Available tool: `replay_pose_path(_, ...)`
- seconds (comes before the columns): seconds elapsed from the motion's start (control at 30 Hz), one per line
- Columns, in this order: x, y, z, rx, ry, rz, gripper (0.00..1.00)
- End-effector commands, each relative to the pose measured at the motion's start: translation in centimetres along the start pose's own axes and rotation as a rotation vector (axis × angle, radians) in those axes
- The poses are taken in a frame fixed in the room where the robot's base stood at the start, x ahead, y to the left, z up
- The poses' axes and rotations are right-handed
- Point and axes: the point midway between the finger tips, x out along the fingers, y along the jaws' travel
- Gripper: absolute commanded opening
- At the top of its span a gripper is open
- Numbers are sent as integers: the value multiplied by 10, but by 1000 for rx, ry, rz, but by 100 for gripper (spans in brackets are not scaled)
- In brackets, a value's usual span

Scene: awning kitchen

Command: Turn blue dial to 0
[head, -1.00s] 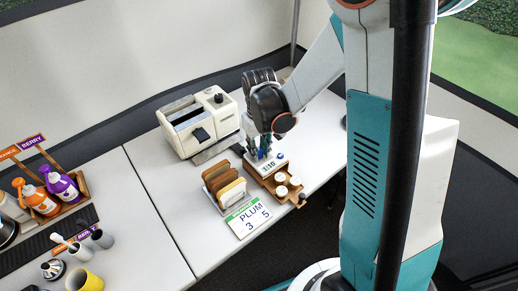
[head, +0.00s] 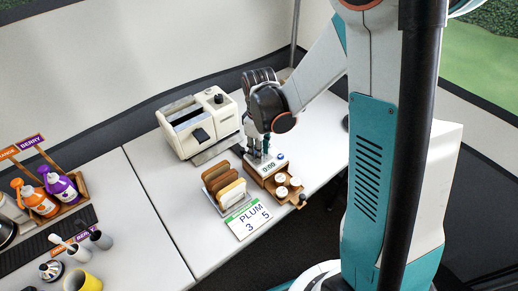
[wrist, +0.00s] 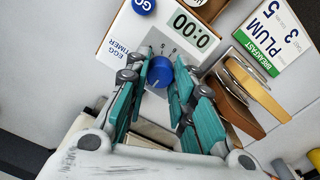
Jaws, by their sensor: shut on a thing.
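The egg timer (wrist: 120,40) is a white box with a blue dial (wrist: 160,72), printed numbers beside the dial and a small display (wrist: 192,30). The display appears to read 0:00 in the wrist view; its last digit is hard to tell in the head view. My gripper (wrist: 159,74) reaches down with its teal fingers on either side of the blue dial, shut on it. In the head view, my gripper (head: 258,152) hides the dial at the back of the timer (head: 268,167).
A blue GO button (wrist: 144,5) is on the timer. A wooden tray with white cups (head: 281,180) is in front. A cream toaster (head: 197,125) is behind left.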

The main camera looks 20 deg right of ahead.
Motion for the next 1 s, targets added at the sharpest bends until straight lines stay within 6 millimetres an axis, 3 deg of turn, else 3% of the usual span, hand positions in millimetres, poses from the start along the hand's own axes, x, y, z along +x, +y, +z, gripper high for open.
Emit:
replay_pose_path(0.4,0,0,0,-6,1,1,0)
replay_pose_path(0.43,0,0,0,-6,1,1,29)
replay_pose_path(0.5,0,0,0,-6,1,1,44)
replay_pose_path(0.87,-1,0,0,-5,0,0,44)
replay_pose_path(1.0,-11,0,0,-5,0,0,44)
